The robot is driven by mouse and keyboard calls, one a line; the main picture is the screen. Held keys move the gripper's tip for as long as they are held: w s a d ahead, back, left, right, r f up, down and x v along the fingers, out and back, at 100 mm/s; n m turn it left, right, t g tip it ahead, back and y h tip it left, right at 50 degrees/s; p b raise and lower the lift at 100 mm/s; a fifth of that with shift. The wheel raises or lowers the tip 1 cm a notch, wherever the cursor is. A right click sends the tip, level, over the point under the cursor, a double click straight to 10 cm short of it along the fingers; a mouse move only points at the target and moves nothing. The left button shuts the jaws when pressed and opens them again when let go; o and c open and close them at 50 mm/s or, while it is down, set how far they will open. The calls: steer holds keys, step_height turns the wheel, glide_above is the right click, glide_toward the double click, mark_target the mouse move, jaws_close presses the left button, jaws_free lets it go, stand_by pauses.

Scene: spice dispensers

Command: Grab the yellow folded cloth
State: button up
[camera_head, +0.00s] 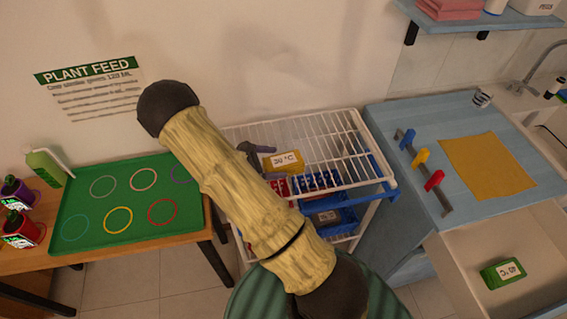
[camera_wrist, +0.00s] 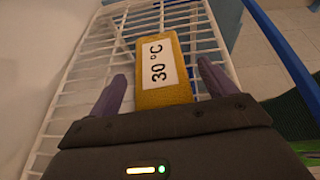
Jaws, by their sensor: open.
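The yellow folded cloth (camera_wrist: 163,97) has a white label reading 30 °C. It lies on the white wire rack, and it also shows in the head view (camera_head: 268,166) beside my arm, which hides part of the rack. My gripper (camera_wrist: 163,74) is open in the wrist view. Its two purple-grey fingers stand to the left and right of the near part of the cloth, with a gap on each side. In the head view one finger shows just left of the cloth.
The white wire rack (camera_head: 340,131) has a blue basket (camera_head: 341,217) beneath. On the right, a blue counter (camera_head: 450,114) holds a flat yellow sheet (camera_head: 487,165) and a bar with coloured pegs. A green folded cloth (camera_head: 503,273) lies below it. A green tray (camera_head: 130,195) is on the left table.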

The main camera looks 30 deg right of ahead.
mark_target(274, 162)
steer(key=shift+x, duration=1.5)
steer(key=shift+f, duration=0.1)
steer(key=c, duration=1.1)
step_height(274, 162, up, 10)
steer(key=shift+r+b, duration=0.1)
steer(key=shift+b, duration=0.4)
